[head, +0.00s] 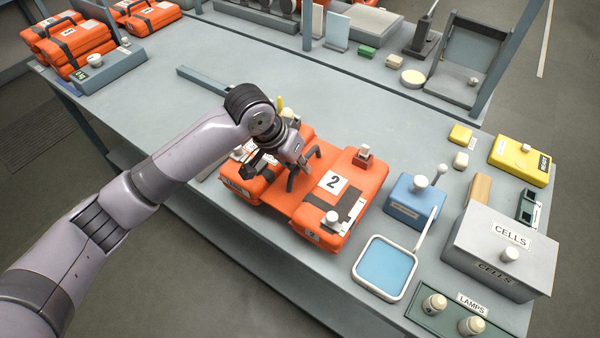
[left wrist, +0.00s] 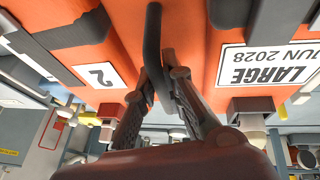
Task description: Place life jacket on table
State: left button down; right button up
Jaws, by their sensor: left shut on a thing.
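The orange life jacket (head: 368,182) has two bulky halves, dark straps and a "2" label, and lies at the front edge of the grey table (head: 400,120). I cannot tell whether it touches the tabletop or hangs just above it. My left gripper (head: 297,176) is over its middle, shut on it. In the left wrist view the fingers (left wrist: 160,75) close around a dark strap on the jacket (left wrist: 195,35), between the "2" label and a "LARGE JUN 2028" label. The arm hides part of the left half. My right gripper is not in view.
Right of the jacket are a blue box (head: 415,203), a blue-topped tray (head: 385,267), a grey "CELLS" box (head: 470,262) and a "LAMPS" panel (head: 445,318). More orange jackets (head: 80,45) are stacked at the far left. The table's middle left is mostly clear.

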aim_at(301, 177)
pick_arm(q)
jog(key=shift+f, duration=1.9)
jog(key=c, duration=2.1)
grip_release()
jog(key=shift+f, duration=0.1)
jog(key=o, duration=0.4)
jog(key=v, duration=1.2)
jog(key=shift+s+b, duration=0.1)
jog(key=shift+b, duration=0.3)
